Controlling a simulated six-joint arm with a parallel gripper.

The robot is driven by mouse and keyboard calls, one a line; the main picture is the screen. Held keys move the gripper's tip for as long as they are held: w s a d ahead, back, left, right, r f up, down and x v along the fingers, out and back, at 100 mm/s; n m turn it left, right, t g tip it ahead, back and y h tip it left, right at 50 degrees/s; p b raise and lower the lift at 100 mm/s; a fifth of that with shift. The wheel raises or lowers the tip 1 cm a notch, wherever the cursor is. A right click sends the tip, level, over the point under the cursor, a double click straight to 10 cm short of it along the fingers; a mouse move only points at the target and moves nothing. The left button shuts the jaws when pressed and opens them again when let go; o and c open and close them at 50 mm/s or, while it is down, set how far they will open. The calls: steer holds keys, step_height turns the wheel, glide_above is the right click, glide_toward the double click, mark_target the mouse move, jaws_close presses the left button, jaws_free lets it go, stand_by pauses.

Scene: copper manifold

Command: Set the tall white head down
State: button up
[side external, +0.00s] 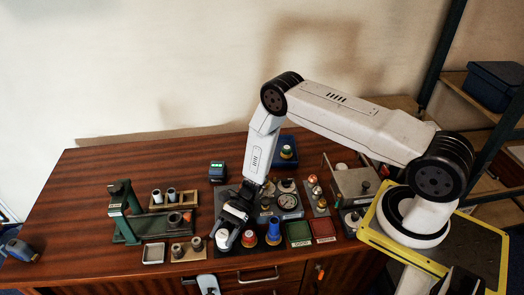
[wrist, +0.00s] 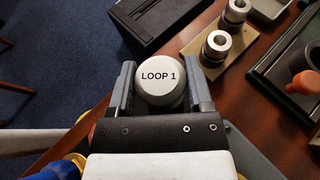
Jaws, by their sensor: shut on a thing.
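The white head (wrist: 160,80) has a round top marked "LOOP 1" and sits between the two fingers of my gripper (wrist: 161,92) in the wrist view. My gripper is shut on it, with a finger on each side. In the side view the white head (side external: 222,237) shows below my gripper (side external: 230,222), near the table's front edge, left of a red-and-white head (side external: 249,238) and a blue head (side external: 273,233). Its lower part is hidden, and I cannot tell whether it touches the surface below.
Left of my gripper, metal fittings (side external: 187,249) stand on a light wooden board, beside a small tray (side external: 154,253). A green press-like stand (side external: 122,210) is farther left. A gauge (side external: 287,202), green tray (side external: 299,233) and red tray (side external: 322,229) lie right.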

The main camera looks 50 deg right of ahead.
steer(key=shift+f, duration=0.35)
steer(key=o, duration=1.3)
steer(key=shift+o, duration=0.2)
steer(key=shift+r, duration=0.1)
steer(key=shift+d+r, duration=0.1)
steer(key=v, duration=1.2)
